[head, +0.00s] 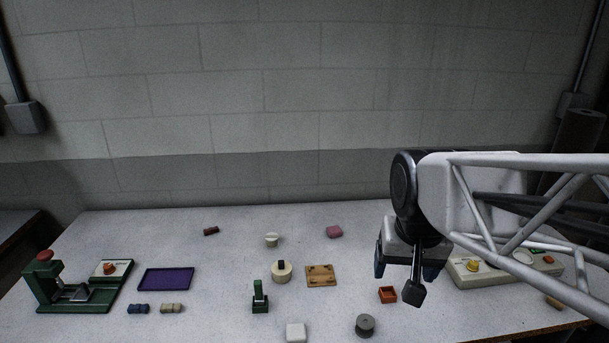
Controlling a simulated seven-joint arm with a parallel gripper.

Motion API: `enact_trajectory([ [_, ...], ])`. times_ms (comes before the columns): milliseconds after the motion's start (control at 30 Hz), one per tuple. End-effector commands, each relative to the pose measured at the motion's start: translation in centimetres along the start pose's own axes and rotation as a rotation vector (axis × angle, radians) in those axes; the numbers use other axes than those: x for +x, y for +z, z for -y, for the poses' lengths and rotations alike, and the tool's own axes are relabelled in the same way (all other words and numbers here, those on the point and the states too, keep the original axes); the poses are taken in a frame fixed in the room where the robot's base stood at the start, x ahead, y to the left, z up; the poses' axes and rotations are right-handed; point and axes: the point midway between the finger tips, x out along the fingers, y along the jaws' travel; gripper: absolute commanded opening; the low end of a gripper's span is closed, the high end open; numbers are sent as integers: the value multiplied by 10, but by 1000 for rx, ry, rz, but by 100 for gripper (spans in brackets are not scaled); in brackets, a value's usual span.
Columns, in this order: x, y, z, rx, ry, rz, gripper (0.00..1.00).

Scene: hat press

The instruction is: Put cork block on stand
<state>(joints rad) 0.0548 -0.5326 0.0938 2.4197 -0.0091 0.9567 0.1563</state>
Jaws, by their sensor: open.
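My gripper (408,270) hangs above the right part of the table, pointing down, open with nothing visible between its fingers. A small tan block (172,308) lies at the front left, beside a dark blue block of similar shape; its colour fits cork, but I cannot be sure. Another small tan piece (554,302) lies at the far right, partly hidden by my arm. I cannot tell for certain which thing is the stand: a small green upright piece (260,297) and a round cream piece with a dark top (282,271) stand near the middle. My gripper is well right of both.
A green press (75,293) and purple tray (166,279) are at left. A wooden board (321,282), an orange-brown open box (388,295), a grey cylinder (365,325) and a white block (296,332) are near the middle and front. A control box (466,277) is at right.

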Motion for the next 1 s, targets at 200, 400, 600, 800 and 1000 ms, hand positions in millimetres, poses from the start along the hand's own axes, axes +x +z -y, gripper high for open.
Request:
enact_trajectory([
  [200, 7, 48, 4, -131, -9, -21, 76],
  [400, 12, 66, 4, -182, -11, -27, 76],
  [600, 12, 67, 4, -187, -11, -28, 76],
  [800, 12, 67, 4, -186, -11, -28, 76],
  [1000, 12, 67, 4, -186, -11, -28, 76],
])
